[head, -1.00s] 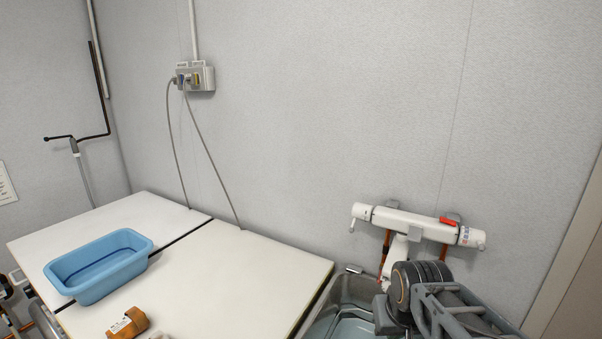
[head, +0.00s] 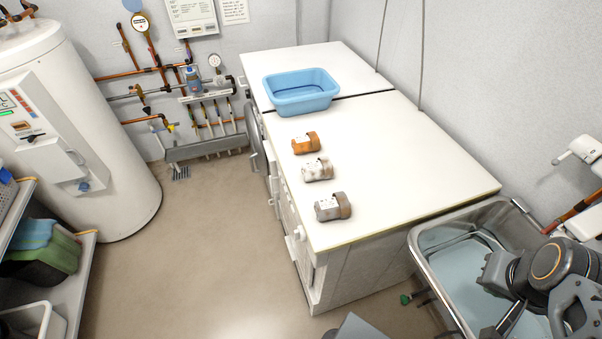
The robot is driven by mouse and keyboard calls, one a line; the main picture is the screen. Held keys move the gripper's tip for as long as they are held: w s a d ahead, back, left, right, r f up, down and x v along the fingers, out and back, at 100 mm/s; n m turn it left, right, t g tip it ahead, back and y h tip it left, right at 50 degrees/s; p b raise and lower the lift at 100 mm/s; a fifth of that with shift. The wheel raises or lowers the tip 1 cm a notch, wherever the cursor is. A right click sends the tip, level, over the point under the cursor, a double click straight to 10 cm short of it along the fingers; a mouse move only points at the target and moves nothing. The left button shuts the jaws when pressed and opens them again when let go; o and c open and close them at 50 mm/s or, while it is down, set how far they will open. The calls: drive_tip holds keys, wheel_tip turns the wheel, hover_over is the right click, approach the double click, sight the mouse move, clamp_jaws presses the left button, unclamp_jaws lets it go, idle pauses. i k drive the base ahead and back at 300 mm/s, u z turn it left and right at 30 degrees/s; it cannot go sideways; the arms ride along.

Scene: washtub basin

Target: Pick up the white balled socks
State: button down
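The white balled socks (head: 318,169) lie on the white counter (head: 420,170) near its front edge, with a paper label on them. They are the middle one of three similar bundles in a row. An orange-brown bundle (head: 306,143) lies behind them and a grey-brown one (head: 333,206) lies nearer to me. My arm is folded over the metal basin at the lower right, well apart from the socks. Dark parts of my gripper (head: 512,318) seem to show there, but I cannot make out both fingertips or whether they are open. Nothing touches the socks.
A blue tub (head: 301,92) stands at the back of the counter. The metal basin (head: 430,270) is at the right, with white pipework on the wall. A white water heater (head: 70,120) and shelves (head: 65,285) stand left. The floor between is clear.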

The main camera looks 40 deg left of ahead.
sight(321, 168)
drive_tip(key=u, duration=1.5)
